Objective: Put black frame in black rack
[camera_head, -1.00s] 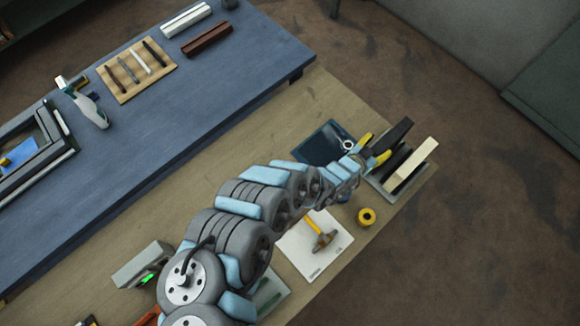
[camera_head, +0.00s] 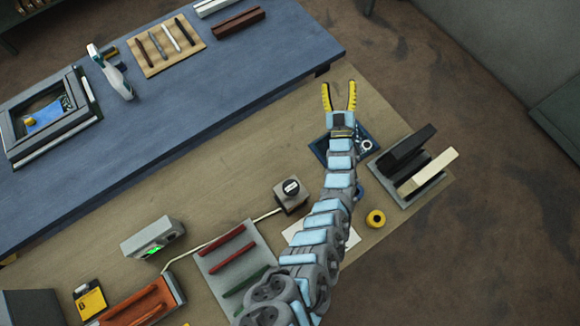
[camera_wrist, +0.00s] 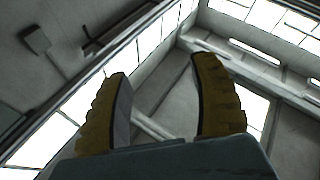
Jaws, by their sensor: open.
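My gripper (camera_head: 339,84) is open, its two yellow fingers apart with nothing between them. It points away over the wooden table near the blue table's corner. In the wrist view my gripper (camera_wrist: 160,100) shows the same open, empty fingers against windows and beams. A black bar-shaped piece (camera_head: 410,141), seemingly the black rack, stands beside a cream bar on a grey tray, right of my gripper and apart from it. I cannot tell whether a separate black frame sits in it. Thin dark strips (camera_head: 185,32) lie on a wooden board on the blue table.
The cream bar (camera_head: 428,172) stands on the grey tray (camera_head: 436,189). A dark blue tray (camera_head: 318,148) lies under my arm. A yellow roll (camera_head: 376,218) and a dark-topped box (camera_head: 290,194) stand nearby.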

